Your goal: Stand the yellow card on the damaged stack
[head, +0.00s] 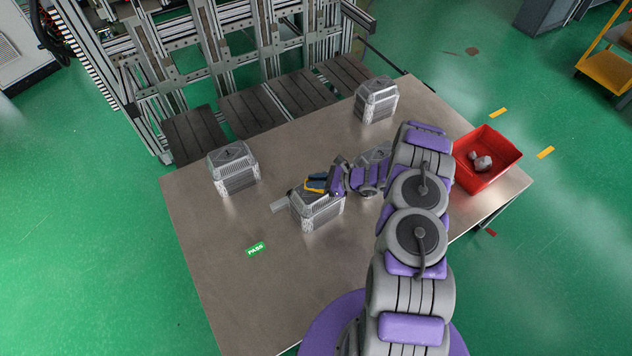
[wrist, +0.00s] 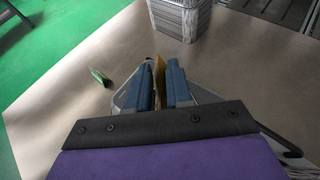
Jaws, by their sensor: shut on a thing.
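My gripper (head: 315,183) is shut on the yellow card (wrist: 159,76), which stands on edge between the blue fingers in the wrist view. In the head view, only a little yellow shows beside the fingers. The gripper is right over the middle foil tray stack (head: 318,212), at its top. A flap or tray edge (head: 280,206) sticks out at that stack's left side, which may be the damage. I cannot tell whether the card touches the stack. In the wrist view, the gripper hides most of this stack (wrist: 207,96).
Other stacks stand at the left (head: 234,172) and back (head: 376,102); another (head: 374,158) is partly behind my arm. A green PASS card (head: 255,249) is front left on the metal table (head: 200,250). A red bin (head: 490,178) with grey lumps is at right.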

